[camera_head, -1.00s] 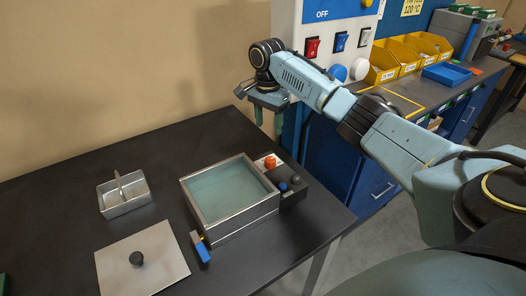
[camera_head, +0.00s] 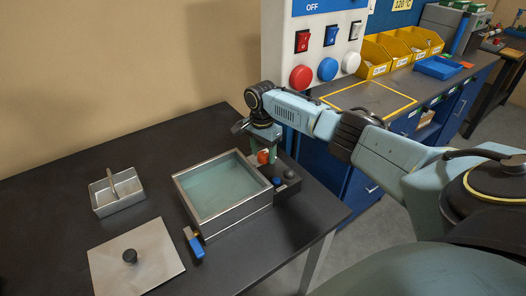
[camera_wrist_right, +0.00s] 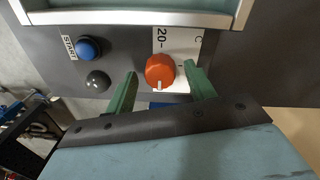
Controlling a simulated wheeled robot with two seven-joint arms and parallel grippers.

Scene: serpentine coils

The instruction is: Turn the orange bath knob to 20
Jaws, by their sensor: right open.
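The orange bath knob (camera_wrist_right: 160,70) sits on the dark control strip of the water bath. It also shows in the head view (camera_head: 263,157), partly hidden by my right gripper. In the wrist view its pale pointer line faces down the picture, and the printed "20" mark is above it on a white label (camera_wrist_right: 186,45). My right gripper (camera_wrist_right: 162,88) is open, with one green finger on each side of the knob and a gap to it. In the head view the right gripper (camera_head: 263,150) reaches down over the strip. My left gripper is not in view.
The bath (camera_head: 204,229) holds clear liquid. A blue START button (camera_wrist_right: 88,48) and a dark knob (camera_wrist_right: 98,80) sit beside the orange knob. A metal basket (camera_head: 118,203) and a lid (camera_head: 150,275) lie to the left. A switch panel (camera_head: 330,30) stands behind.

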